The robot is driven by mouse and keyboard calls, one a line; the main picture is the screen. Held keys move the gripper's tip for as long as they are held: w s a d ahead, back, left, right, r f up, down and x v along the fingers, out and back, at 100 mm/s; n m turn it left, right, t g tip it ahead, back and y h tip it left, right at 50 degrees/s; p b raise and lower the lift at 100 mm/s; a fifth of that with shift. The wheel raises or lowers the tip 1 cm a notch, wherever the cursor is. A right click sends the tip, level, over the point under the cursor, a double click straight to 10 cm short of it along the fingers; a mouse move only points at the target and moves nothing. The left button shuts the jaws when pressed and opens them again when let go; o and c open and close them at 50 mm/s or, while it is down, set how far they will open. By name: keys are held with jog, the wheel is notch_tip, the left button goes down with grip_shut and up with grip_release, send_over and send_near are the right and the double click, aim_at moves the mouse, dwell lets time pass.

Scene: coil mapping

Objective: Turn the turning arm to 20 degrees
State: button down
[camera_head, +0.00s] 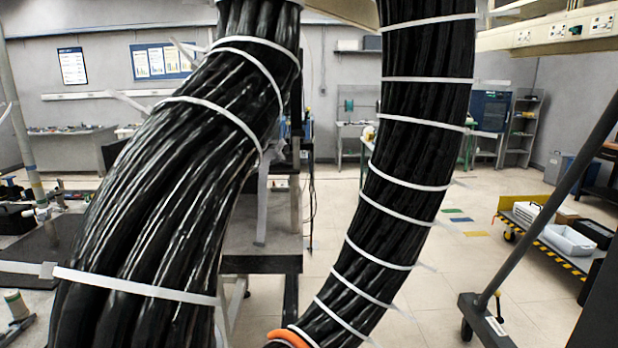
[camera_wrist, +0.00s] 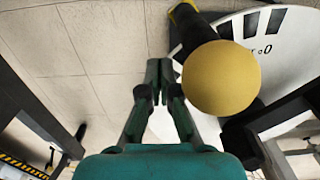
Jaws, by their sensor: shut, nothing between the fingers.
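A round yellow knob (camera_wrist: 221,78) stands out large just right of my gripper in the wrist view. A dark bar (camera_wrist: 196,32) with a yellow end shows behind the knob and looks like the turning arm; the knob hides part of it. Behind them lies a white dial (camera_wrist: 296,60) with black marks along its edge and a printed 0. My green gripper (camera_wrist: 158,66) is shut and empty, its fingertips left of the knob with a visible gap in the picture. I cannot tell the angle of the turning arm. The head view does not show the knob, the dial or my gripper.
Two thick black cable bundles (camera_head: 165,200) (camera_head: 425,130) with white ties fill much of the head view. A yellow-edged cart (camera_head: 550,240) with white trays stands at the right. Tiled floor (camera_wrist: 85,40) is open left of my gripper in the wrist view.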

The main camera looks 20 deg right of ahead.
jog(key=shift+s+a, duration=0.25)
jog(key=shift+a, duration=0.35)
jog(key=shift+s+a, duration=0.25)
jog(key=shift+a, duration=0.4)
jog(key=shift+s+a, duration=0.25)
jog(key=shift+a, duration=0.3)
jog(key=shift+s+a, duration=0.2)
jog(key=shift+a, duration=0.4)
jog(key=shift+w+d+r, duration=0.1)
jog(key=shift+d+r, duration=0.15)
jog(key=shift+r, duration=1.75)
jog(key=shift+s+d+r, duration=0.1)
jog(key=shift+d+r, duration=0.1)
jog(key=shift+r, duration=1.8)
jog(key=shift+w+d+r, duration=0.1)
jog(key=shift+d+r, duration=0.15)
jog(key=shift+r, duration=1.75)
